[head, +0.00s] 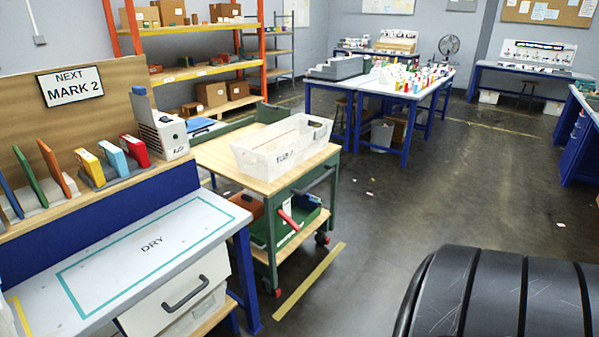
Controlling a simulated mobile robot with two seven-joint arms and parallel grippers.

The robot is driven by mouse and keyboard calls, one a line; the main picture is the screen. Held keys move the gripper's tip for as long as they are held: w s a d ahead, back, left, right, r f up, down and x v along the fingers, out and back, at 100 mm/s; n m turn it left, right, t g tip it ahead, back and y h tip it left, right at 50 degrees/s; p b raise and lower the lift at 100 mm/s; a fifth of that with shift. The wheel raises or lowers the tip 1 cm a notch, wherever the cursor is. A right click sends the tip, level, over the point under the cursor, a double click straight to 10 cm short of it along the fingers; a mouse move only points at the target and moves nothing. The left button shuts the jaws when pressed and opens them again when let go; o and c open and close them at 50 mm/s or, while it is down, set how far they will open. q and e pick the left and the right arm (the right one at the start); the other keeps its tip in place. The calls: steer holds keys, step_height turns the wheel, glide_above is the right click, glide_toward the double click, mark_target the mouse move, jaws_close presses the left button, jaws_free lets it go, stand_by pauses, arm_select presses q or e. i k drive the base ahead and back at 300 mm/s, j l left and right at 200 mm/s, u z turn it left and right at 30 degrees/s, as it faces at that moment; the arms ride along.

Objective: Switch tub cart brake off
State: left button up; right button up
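The tub cart (318,179) stands in the middle of the head view, to the right of the near bench. It has a green frame, a light wooden top and dark casters with red parts (276,292). A white tub (262,158) with a label sits on its top. A red lever (288,220) slants on the cart's near side, below the top; I cannot tell for sure that it is the brake or which setting it is in. Neither of my grippers is in view.
A bench with a "DRY" outline (190,228) and a white drawer (175,297) stands at left, close to the cart. A yellow strip (309,281) lies on the floor beside the cart. Orange shelving (262,50) stands behind. Open floor (400,210) extends to the right.

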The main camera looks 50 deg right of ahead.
mark_target(291, 223)
steer(key=l+z, duration=0.1)
steer(key=z, duration=0.85)
steer(key=l+z, duration=0.15)
steer(key=z, duration=0.3)
steer(key=i+l+z, duration=0.1)
steer(key=i+l, duration=0.25)
